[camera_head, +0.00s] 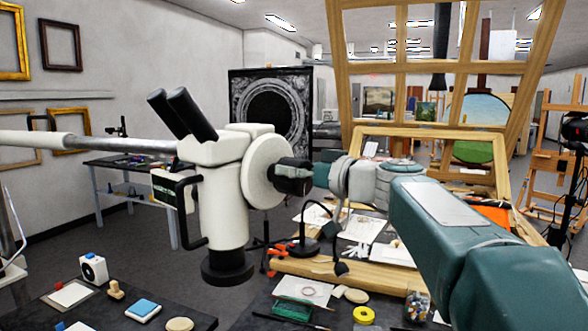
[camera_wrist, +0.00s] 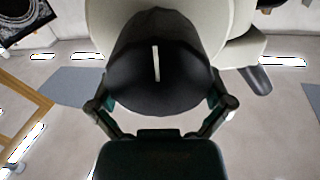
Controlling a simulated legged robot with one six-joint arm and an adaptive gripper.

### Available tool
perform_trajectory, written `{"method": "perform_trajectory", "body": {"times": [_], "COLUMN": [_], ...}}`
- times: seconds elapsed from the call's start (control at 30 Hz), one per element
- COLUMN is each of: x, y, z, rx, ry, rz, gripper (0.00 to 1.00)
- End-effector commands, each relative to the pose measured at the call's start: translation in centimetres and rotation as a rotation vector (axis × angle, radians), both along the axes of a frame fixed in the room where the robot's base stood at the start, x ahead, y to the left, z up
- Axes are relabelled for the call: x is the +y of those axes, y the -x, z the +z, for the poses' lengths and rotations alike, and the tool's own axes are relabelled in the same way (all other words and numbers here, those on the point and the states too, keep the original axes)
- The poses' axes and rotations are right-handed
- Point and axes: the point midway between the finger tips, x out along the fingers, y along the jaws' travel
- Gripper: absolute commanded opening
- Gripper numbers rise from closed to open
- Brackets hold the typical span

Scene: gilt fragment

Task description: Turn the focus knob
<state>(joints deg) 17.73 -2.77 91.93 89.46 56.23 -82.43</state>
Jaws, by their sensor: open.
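A white microscope (camera_head: 222,200) with two black eyepieces (camera_head: 182,114) stands left of centre in the head view. A round white disc on its right side carries the black focus knob (camera_head: 291,186). In the wrist view the knob (camera_wrist: 158,75) fills the upper middle, with a white line mark upright on its face. My gripper (camera_head: 295,172) is at the knob, reaching in from the right. In the wrist view my gripper (camera_wrist: 161,100) is open, one finger on each side of the knob. I cannot tell whether the fingers touch it.
A dark bench at the front holds a blue-topped block (camera_head: 142,308), a yellow tape roll (camera_head: 364,315) and a green tray (camera_head: 293,309). A thin black bent lamp (camera_head: 304,240) stands below my wrist. A wooden frame (camera_head: 435,68) rises behind my arm.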

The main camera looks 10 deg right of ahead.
Motion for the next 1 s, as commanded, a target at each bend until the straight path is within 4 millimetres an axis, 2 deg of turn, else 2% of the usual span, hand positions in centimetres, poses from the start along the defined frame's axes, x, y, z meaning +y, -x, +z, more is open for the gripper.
{"method": "perform_trajectory", "body": {"times": [0.13,0.17,0.2,0.27,0.77,0.93,0.97,1.0], "x": [-0.03,-0.03,-0.03,-0.03,-0.19,-0.20,-0.20,-0.20], "y": [0.00,0.00,0.01,0.01,-0.10,-0.11,-0.11,-0.11], "z": [-0.01,-0.01,-0.01,-0.01,-0.09,-0.11,-0.11,-0.11], "rx": [0.000,0.000,0.000,0.000,0.066,0.066,0.066,0.066], "ry": [0.000,0.000,0.000,0.000,-0.082,-0.081,-0.081,-0.081], "rz": [0.000,0.000,0.000,0.000,0.000,0.000,0.000,0.000], "gripper": [1.00,0.91,0.73,0.47,0.45,0.45,1.00,1.00]}}
